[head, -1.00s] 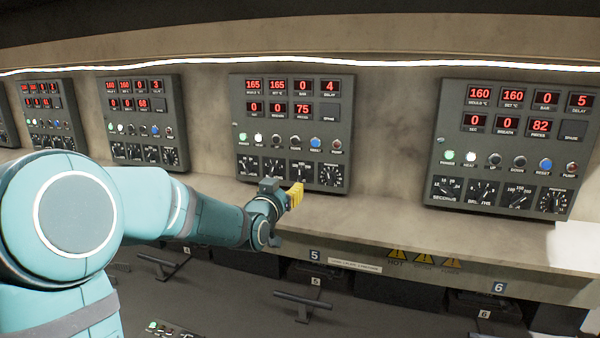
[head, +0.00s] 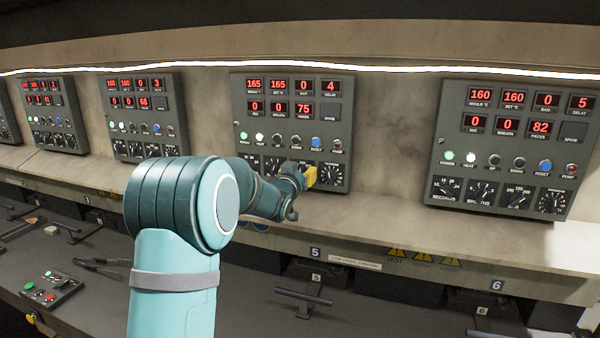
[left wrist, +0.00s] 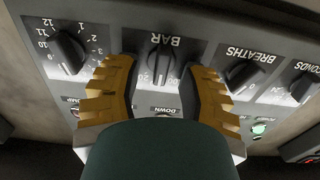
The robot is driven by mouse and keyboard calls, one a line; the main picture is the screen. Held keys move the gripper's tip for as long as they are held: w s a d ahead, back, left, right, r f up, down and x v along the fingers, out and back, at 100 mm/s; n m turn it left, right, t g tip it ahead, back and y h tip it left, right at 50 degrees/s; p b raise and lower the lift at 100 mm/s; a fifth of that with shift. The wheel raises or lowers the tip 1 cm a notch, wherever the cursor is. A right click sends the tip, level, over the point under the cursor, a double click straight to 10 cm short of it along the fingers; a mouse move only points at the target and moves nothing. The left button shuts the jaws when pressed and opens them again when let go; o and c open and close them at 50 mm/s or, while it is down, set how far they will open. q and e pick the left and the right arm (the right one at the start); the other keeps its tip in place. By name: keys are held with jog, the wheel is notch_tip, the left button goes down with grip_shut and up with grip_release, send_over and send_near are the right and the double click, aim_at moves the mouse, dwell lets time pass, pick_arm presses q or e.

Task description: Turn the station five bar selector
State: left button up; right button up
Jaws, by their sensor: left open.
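The station five panel (head: 293,125) is a grey box on the back wall with red displays, lit buttons and a bottom row of black dials. Its bar selector (left wrist: 160,62) is a round black knob with a white pointer, upside down in the left wrist view under the label BAR. My left gripper (head: 309,176) has yellow fingers and is in front of the panel's bottom row, hiding that dial in the head view. In the left wrist view the open fingers (left wrist: 159,76) stand on either side of the bar selector. I cannot tell whether they touch it.
A ledge (head: 390,220) runs below the panels. The station six panel (head: 505,145) is to the right, with bare wall between.

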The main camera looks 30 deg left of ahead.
pick_arm(q)
grip_shut()
jog(key=shift+m+b, duration=0.4)
jog(key=shift+b, duration=0.25)
jog(key=m+b, duration=0.3)
jog(key=b, duration=0.2)
jog(key=m+b, duration=0.2)
jog(key=shift+d+f+m+b, duration=0.15)
jog(key=shift+d+m+b, duration=0.1)
jog(key=shift+m+b, duration=0.9)
jog(key=shift+m, duration=0.05)
